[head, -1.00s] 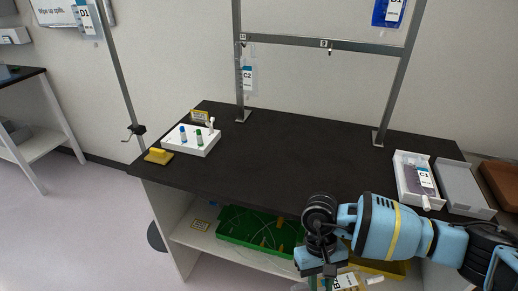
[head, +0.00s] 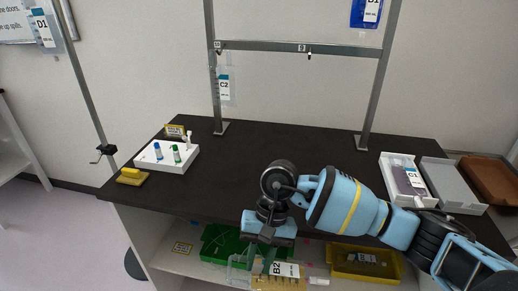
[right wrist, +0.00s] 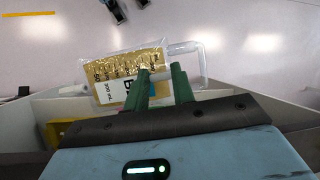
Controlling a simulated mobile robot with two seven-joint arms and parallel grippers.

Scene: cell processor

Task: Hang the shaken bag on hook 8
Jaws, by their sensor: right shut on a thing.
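My right gripper (head: 258,263) is shut on a clear bag labelled B2 (head: 284,270), in front of the bench's lower shelf. In the right wrist view, its green fingers (right wrist: 163,85) close on the bag's end, and the golden-filled bag (right wrist: 125,68) extends past them with its label partly covered. A metal rail (head: 260,46) above the bench carries small hooks, one near its middle (head: 309,55) and one at its left end (head: 218,52). Their number tags are too small to read surely. My left gripper is out of view.
Bag C2 (head: 224,86) hangs by the left post and a blue bag (head: 366,12) hangs upper right. A white tube rack (head: 150,158) stands on the bench's left. A tray with bag C1 (head: 395,163) and a grey tray (head: 452,182) stand right.

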